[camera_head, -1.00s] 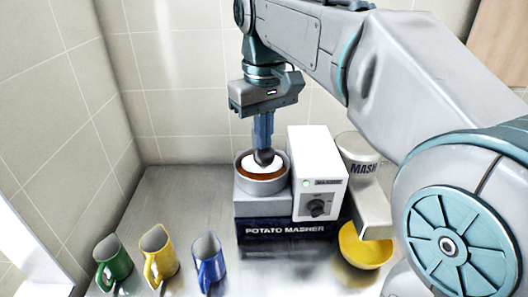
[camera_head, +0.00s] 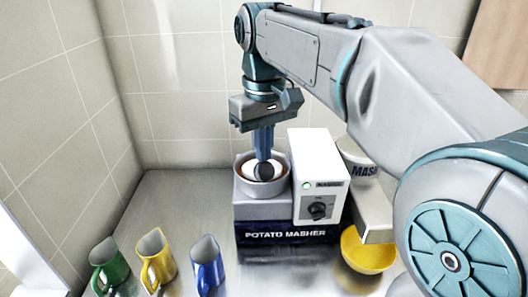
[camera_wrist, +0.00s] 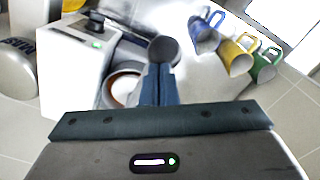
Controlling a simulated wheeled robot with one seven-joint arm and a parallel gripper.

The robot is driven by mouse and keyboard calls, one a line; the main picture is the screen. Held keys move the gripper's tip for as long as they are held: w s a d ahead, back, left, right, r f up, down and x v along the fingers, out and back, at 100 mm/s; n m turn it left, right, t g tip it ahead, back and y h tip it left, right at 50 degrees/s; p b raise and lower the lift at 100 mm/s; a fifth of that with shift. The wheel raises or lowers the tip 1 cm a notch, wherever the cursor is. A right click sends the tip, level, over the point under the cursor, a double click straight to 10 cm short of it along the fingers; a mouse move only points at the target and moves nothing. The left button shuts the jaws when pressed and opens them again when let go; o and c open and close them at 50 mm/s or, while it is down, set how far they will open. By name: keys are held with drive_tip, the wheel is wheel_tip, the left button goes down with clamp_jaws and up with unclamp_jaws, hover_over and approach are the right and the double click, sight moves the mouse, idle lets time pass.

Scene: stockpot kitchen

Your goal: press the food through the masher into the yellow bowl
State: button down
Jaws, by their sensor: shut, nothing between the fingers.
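The potato masher (camera_head: 286,232) stands on the counter with a white control box, a dark knob and a lit green light. Its round grey hopper (camera_head: 262,188) holds white and orange-brown food (camera_head: 249,167). The wrist view shows the shut fingers (camera_wrist: 160,68) beside the hopper rim (camera_wrist: 122,87). The yellow bowl (camera_head: 368,252) sits on the counter under the masher's spout at right; its inside is partly hidden.
Green (camera_head: 111,263), yellow (camera_head: 156,258) and blue (camera_head: 207,264) mugs stand at the front left of the counter. Tiled walls close in the back and left.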

sight(264, 176)
drive_tip(key=shift+f+b, duration=0.35)
drive_tip(key=shift+f, duration=0.25)
drive_tip(key=shift+f+b, duration=1.55)
drive_tip(key=shift+f, duration=1.3)
idle(4.5)
